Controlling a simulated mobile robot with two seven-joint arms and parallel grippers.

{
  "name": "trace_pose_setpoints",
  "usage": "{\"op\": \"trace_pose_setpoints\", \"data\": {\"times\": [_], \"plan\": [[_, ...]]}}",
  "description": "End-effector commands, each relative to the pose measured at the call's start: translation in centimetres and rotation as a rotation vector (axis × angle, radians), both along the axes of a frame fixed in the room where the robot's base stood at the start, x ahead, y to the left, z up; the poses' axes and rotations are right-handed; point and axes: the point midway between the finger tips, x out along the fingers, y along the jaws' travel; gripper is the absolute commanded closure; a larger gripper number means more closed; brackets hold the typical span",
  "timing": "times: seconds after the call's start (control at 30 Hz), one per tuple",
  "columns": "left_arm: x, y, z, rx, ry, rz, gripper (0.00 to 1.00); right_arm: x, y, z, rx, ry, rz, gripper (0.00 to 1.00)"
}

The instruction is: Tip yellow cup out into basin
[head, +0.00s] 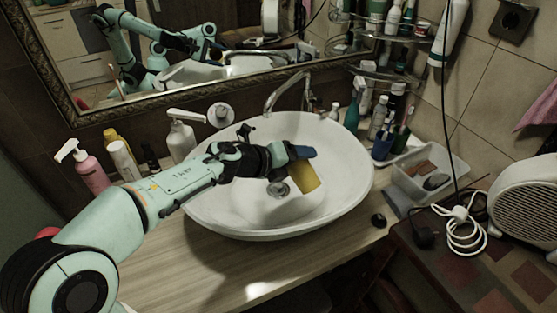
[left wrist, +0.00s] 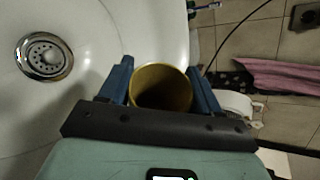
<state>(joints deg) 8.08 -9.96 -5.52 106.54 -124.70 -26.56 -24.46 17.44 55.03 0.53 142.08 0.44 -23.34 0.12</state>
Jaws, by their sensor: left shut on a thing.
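The drain (left wrist: 44,57) also shows there at the left. My right gripper is not in view.
A chrome faucet (head: 285,92) stands at the basin's back. Soap bottles (head: 88,168) stand left, and a blue cup with toothbrushes (head: 382,147) stands right. A clear bin (head: 428,178) and a white heater (head: 525,200) are farther right. The wooden counter (head: 215,262) in front is mostly clear.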

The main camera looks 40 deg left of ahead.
Motion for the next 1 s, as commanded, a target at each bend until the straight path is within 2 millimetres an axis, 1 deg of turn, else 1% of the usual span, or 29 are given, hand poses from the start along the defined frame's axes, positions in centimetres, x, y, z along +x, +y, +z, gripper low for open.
{"op": "trace_pose_setpoints", "data": {"times": [1.0], "plan": [[0.05,0.2,0.27,-0.136,0.025,0.0,0.66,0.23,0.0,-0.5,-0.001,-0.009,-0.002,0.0]]}}
